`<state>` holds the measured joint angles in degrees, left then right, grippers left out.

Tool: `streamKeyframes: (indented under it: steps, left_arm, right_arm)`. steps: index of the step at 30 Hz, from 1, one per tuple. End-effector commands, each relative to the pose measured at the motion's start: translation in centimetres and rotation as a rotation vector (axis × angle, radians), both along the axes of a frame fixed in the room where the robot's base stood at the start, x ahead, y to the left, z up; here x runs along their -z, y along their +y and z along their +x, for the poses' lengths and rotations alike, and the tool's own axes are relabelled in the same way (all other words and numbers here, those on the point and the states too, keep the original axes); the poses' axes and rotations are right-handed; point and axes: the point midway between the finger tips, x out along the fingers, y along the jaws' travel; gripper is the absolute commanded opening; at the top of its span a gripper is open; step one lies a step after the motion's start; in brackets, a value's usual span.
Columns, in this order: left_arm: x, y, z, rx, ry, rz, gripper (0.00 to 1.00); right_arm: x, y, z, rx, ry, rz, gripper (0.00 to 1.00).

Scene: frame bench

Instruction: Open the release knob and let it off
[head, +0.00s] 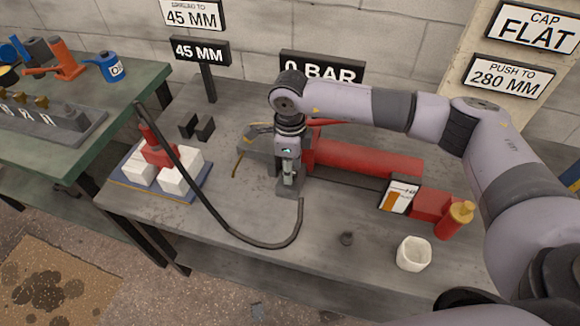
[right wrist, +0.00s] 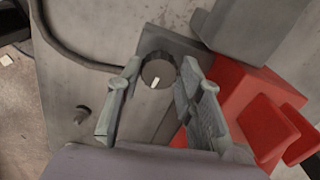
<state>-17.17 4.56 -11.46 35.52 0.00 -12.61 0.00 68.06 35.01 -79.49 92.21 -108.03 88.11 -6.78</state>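The release knob (right wrist: 158,72) is a round grey disc with a white mark, on the grey end block (right wrist: 172,42) of the red hand pump (head: 370,155). My right gripper (head: 288,190) points down over that end block in the head view, which hides the knob there. In the right wrist view my right gripper (right wrist: 160,68) has its fingers apart, one on each side of the knob. I cannot tell if either fingertip touches it. A black hose (head: 225,225) runs from the pump end to a red cylinder (head: 158,152) between white blocks (head: 180,177). My left gripper is out of view.
Signs read "0 BAR" (head: 322,67) and "45 MM" (head: 200,51). The bench front-centre is mostly clear.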

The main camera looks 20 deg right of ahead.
Motion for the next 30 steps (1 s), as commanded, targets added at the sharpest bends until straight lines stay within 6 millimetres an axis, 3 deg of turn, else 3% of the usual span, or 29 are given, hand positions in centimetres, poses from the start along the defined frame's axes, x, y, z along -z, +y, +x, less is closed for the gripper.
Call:
streamKeyframes:
  steps: [6, 17, 22, 30]
  left_arm:
    - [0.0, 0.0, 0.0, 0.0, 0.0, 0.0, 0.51]
    - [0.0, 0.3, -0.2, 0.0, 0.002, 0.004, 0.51]
    - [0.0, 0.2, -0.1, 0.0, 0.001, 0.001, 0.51]
    - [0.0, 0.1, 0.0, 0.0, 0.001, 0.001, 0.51]
  right_arm:
    - [0.1, 0.0, -0.1, 0.0, 0.002, -0.001, 0.51]
    - [-0.3, 0.0, -0.1, 0.0, 0.002, -0.001, 0.51]
    - [-2.6, 0.0, 0.0, -0.001, 0.0, -0.001, 0.51]
    - [-8.4, 0.0, 0.0, 0.001, -0.001, 0.0, 0.51]
